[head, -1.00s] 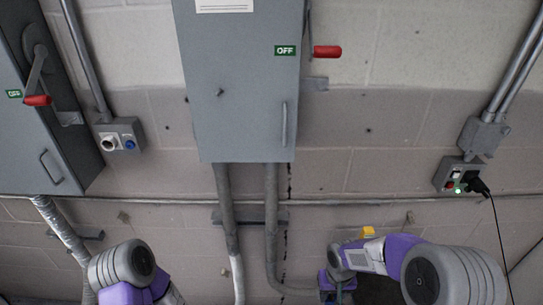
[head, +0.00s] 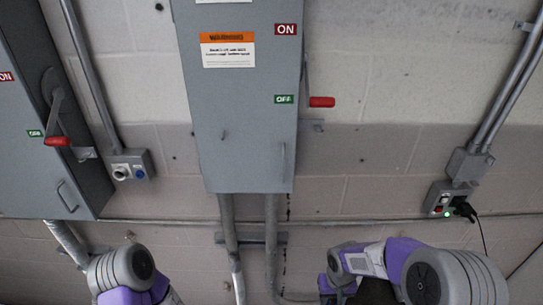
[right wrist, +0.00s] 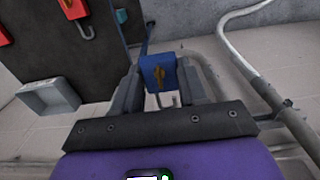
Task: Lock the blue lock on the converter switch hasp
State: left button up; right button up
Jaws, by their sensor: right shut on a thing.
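The blue lock (right wrist: 152,66) is in the right wrist view, between the two fingers of my right gripper (right wrist: 162,76), which is shut on it. A brass-coloured piece shows on the lock's near face. In the head view the lock is hidden. Two grey switch boxes show there: a middle one (head: 240,160) with its red handle (head: 321,102) at OFF, and a left one (head: 40,180) with its red handle (head: 57,141) at OFF. A small grey tab (head: 312,125) sits below the middle handle. I cannot tell which box is the converter switch. My left gripper is out of view.
A dark board with red locks (right wrist: 73,8) and a teal lock (right wrist: 121,16) shows in the right wrist view, near an open grey box (right wrist: 48,96). Conduits (head: 272,240) run below the middle box. An outlet box with a black plug (head: 463,208) is at right.

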notch_tip(320, 180, up, 10)
jog(key=p, duration=0.9)
jog(key=shift+r, duration=0.15)
